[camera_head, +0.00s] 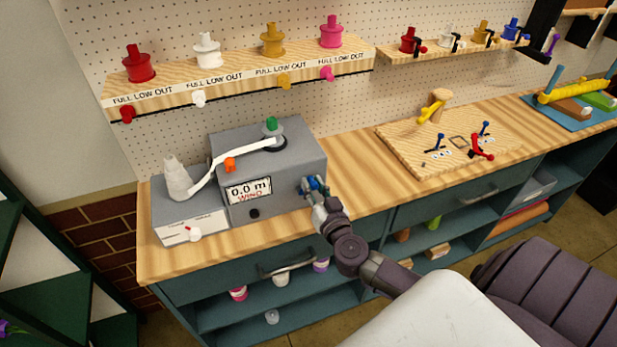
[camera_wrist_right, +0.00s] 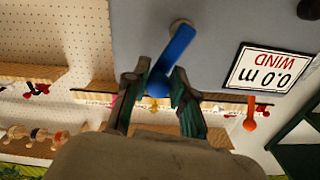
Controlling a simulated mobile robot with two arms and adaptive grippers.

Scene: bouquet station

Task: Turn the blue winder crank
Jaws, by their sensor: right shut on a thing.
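The grey winder box (camera_head: 283,158) stands on the wooden counter, with a "0.0 m WIND" display (camera_head: 249,189) on its front. The blue crank (camera_head: 315,183) sits at the right of that front face. My right gripper (camera_head: 312,190) is at the crank. In the right wrist view, the blue crank (camera_wrist_right: 177,55) slants down from its pivot, and its lower end is between the fingers of my right gripper (camera_wrist_right: 160,92), which is shut on it. The fingers partly hide the crank in the head view. My left gripper is not in view.
A shelf with several coloured spools hangs behind. A wooden board (camera_head: 398,146) lies to the right; bare counter separates it from the winder.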

